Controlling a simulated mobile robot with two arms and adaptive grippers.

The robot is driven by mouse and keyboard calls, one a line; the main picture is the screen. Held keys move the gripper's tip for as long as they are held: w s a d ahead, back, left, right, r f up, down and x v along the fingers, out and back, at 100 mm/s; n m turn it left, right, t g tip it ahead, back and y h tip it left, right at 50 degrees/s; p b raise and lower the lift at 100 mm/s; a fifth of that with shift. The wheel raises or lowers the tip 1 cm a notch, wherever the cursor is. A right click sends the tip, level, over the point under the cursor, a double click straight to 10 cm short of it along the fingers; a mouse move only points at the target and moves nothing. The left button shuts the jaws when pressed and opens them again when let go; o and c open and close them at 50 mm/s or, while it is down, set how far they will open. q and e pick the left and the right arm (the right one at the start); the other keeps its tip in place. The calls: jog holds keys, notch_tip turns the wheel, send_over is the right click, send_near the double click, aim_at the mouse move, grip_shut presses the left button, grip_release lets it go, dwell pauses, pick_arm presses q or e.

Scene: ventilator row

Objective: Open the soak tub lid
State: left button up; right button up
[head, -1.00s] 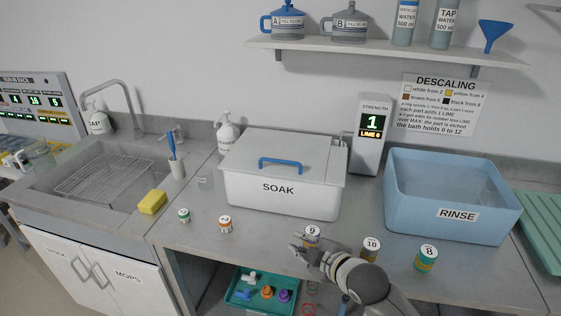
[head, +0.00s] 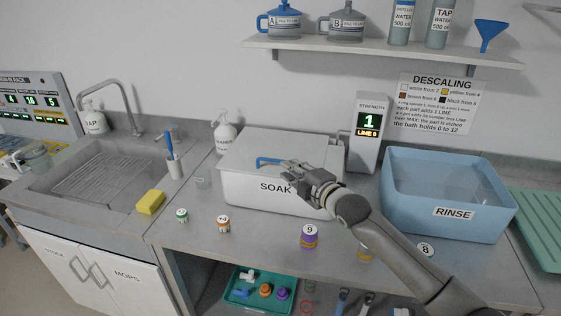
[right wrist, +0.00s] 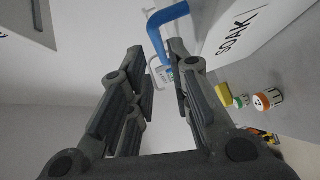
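The white soak tub (head: 250,192) stands on the counter with its lid (head: 270,148) flat and closed on top. A blue bar handle (head: 268,160) sits on the lid; its right part is hidden behind my right gripper. My right gripper (head: 288,168) is at the handle's right end. In the right wrist view the fingers (right wrist: 162,48) are apart, and the blue handle (right wrist: 168,14) shows at their tips, near the gap. I cannot tell whether they touch it. My left gripper is not in view.
The blue rinse tub (head: 400,192) stands right of the soak tub, with the strength display (head: 367,140) behind. Small numbered jars, including a purple one (head: 308,238), stand along the counter front. A yellow sponge (head: 150,202) lies at the left by the sink.

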jog(key=shift+p+x, duration=0.3)
jog(key=shift+x, duration=2.85)
grip_shut()
